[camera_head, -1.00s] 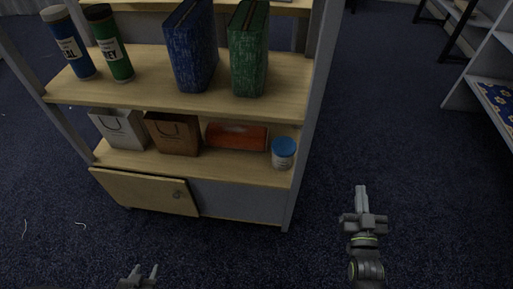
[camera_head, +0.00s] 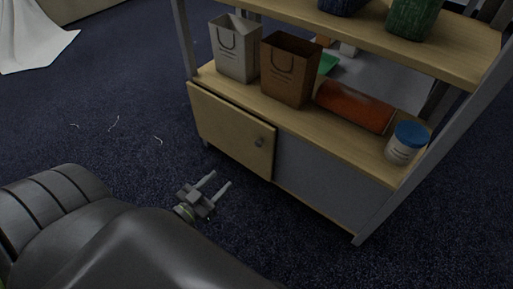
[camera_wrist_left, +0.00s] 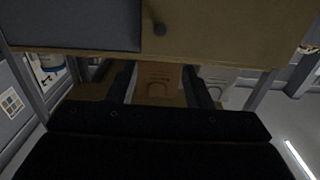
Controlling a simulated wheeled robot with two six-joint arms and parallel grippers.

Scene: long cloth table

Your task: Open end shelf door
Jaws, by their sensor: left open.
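The end shelf door (camera_head: 230,128) is a pale wood panel at the shelf unit's lower left. It looks shut, with a small round knob (camera_head: 259,141) near its right edge. My left gripper (camera_head: 221,178) is open and empty, low in front of the door and apart from it, its two fingers pointing toward the door's lower part. In the left wrist view, the picture is upside down; the door (camera_wrist_left: 230,30) and knob (camera_wrist_left: 159,29) fill the top, beyond the dark gripper fingers. My right gripper is out of view.
A grey panel (camera_head: 322,178) sits right of the door. Above stand a white bag (camera_head: 236,50), a brown bag (camera_head: 290,72), an orange-red roll (camera_head: 353,106) and a blue-lidded jar (camera_head: 405,143). A metal post (camera_head: 430,165) bounds the unit's right side. Carpet (camera_head: 120,125) left of the unit is open.

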